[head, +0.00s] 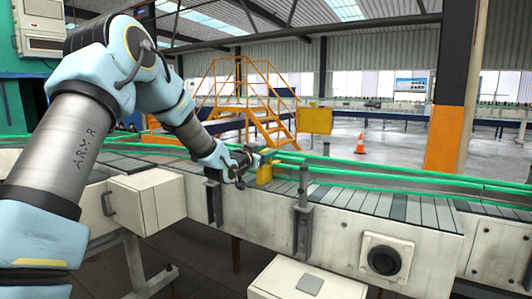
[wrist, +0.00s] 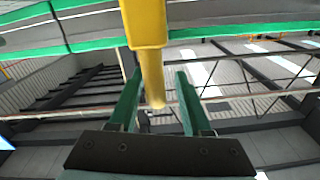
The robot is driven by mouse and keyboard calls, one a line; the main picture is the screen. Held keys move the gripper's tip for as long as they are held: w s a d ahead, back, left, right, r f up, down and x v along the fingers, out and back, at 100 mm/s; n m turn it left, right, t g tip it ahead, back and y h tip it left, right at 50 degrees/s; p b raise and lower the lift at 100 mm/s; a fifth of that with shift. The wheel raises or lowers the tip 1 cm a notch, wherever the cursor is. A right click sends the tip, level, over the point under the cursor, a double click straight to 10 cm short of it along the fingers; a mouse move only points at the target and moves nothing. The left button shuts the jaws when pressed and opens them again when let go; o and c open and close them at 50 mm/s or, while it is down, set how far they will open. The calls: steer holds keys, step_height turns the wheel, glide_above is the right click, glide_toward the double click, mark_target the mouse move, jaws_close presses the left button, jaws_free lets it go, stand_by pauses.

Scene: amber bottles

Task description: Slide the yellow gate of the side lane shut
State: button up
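The yellow gate (head: 264,173) shows in the head view as a small yellow block and bar at the near side of the conveyor, just beyond my gripper (head: 253,164). In the wrist view a yellow post (wrist: 146,30) comes down from the top, and its narrower rounded end lies between the green fingers of my gripper (wrist: 159,80). The fingers stand apart, with gaps showing on both sides of the post, so the gripper is open around it. The far part of the gate is partly hidden by my gripper in the head view.
Green guide rails (head: 400,178) run along the slatted conveyor (head: 385,203). Upright grey brackets (head: 303,215) and a cream box (head: 147,200) stick out from its near side. A yellow staircase (head: 245,95), a yellow panel (head: 315,121) and an orange cone (head: 360,144) stand behind.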

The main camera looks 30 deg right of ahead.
steer(key=shift+s, duration=0.1)
steer(key=b+v, duration=0.3)
steer(key=v, duration=0.7)
steer(key=shift+a+b, duration=0.3)
steer(key=shift+s, duration=0.1)
steer(key=w+a+f+n+y, duration=0.1)
steer(key=a+f+n+y, duration=0.35)
steer(key=a, duration=0.65)
steer(key=a+f+n+y, duration=0.2)
steer(key=a+f+y, duration=0.45)
steer(key=a, duration=0.45)
steer(key=s+a+f+n+g+y, duration=0.2)
steer(key=s+a+f+n+g, duration=0.1)
steer(key=s+a, duration=0.6)
steer(key=s+a+f+n+g+y, duration=0.2)
steer(key=s+a+f+n+g, duration=0.1)
steer(key=s+a, duration=0.6)
steer(key=shift+s+a+f+n+g, duration=0.3)
steer(key=shift+a+f+g, duration=0.2)
steer(key=shift+g, duration=0.2)
steer(key=shift+w, duration=0.1)
